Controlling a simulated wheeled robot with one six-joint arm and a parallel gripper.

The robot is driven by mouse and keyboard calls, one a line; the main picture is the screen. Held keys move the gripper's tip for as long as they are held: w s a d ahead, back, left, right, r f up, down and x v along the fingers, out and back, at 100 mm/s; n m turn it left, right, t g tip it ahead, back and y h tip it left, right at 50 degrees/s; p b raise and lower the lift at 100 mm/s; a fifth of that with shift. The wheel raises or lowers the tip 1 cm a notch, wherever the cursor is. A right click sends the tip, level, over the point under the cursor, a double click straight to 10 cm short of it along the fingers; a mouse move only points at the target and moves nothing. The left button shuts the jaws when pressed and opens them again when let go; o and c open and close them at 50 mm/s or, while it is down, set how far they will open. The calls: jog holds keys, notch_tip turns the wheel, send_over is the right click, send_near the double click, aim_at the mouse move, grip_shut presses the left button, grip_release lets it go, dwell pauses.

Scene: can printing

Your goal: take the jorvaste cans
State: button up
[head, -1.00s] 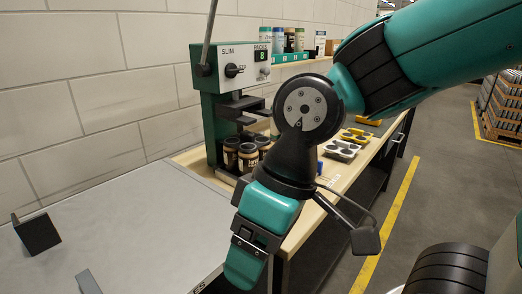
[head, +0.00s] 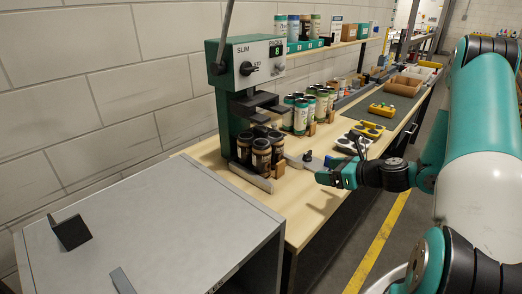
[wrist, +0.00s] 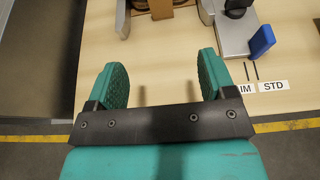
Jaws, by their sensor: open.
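Several dark cans with cream labels (head: 261,155) stand upright in a tight group under the press (head: 245,90), whose display reads 8. Behind them stand several green and pale cans (head: 301,112). The word jorvaste is not readable on any can. My gripper (head: 322,177) is to the right of the dark cans, apart from them, above the wooden bench. In the wrist view my gripper (wrist: 162,68) is open, with nothing between its two teal fingers. Only the lower edge of something brown and dark shows at the top of that view, so I cannot tell if it is cans.
A grey cabinet top (head: 150,215) fills the left front, with a black bracket (head: 71,232) on it. Yellow and white trays (head: 365,135) lie farther along the bench. A grey fixture with a blue tab (wrist: 262,40) stands beside SLIM and STD labels. A shelf holds more cans.

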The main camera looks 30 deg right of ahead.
jog(key=p, duration=0.3)
send_near(282, 168)
jog(key=shift+w+a, duration=0.55)
jog(key=shift+w, duration=0.3)
jog(key=shift+f+p+x, duration=0.15)
jog(key=shift+p+x, duration=0.35)
jog(key=shift+x, duration=1.15)
jog(key=shift+f+p+x, duration=0.2)
jog(key=shift+p+x, duration=0.3)
jog(key=shift+x, duration=1.1)
jog(key=shift+s+d, duration=0.1)
jog(key=shift+d, duration=0.05)
jog(key=c, duration=1)
